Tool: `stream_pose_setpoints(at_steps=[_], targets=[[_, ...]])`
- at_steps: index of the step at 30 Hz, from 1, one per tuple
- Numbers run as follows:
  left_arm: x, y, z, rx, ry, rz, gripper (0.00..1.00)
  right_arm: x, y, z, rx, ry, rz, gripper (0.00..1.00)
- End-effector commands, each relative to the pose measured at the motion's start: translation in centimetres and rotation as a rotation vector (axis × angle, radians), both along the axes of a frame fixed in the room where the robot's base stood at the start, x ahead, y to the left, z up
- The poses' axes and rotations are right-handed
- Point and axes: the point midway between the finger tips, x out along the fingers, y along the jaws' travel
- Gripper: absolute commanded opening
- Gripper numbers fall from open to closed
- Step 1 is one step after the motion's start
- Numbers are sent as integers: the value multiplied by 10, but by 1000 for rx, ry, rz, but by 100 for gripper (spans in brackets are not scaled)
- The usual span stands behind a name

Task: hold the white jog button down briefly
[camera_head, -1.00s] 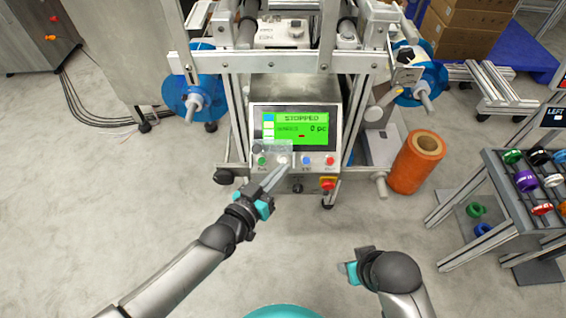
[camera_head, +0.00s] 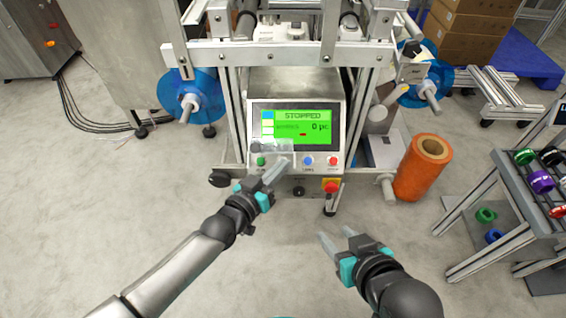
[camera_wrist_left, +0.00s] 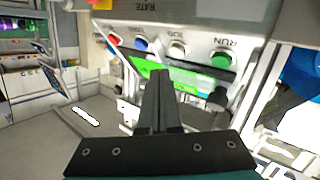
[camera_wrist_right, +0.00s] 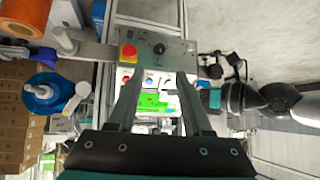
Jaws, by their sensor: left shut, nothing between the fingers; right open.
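The white jog button (camera_wrist_left: 179,49) sits between the green run button (camera_wrist_left: 221,60) and the blue button (camera_wrist_left: 141,44) in the left wrist view. My left gripper (camera_wrist_left: 160,75) is shut and empty, its tips close to the white button; contact cannot be told. In the head view my left gripper (camera_head: 282,164) reaches the button row and its tips cover the white button. A clear cover (camera_head: 272,149) stands around the green and white buttons' area. The screen (camera_head: 297,126) reads STOPPED and 0 pc. My right gripper (camera_head: 335,236) is open and empty, below and right of the panel.
A red button (camera_head: 331,160) and a red knob on yellow (camera_head: 331,185) are right of the blue button (camera_head: 308,161). The floor in front is free.

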Motion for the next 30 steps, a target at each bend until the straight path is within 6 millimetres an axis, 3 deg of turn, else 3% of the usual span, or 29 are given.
stream_pose_setpoints(at_steps=[12,30], targets=[[8,0,-8,1,-1,0,0,10,22,3,87,-162,20,50],[8,0,-8,0,0,0,0,11,23,4,96,-178,21,50]])
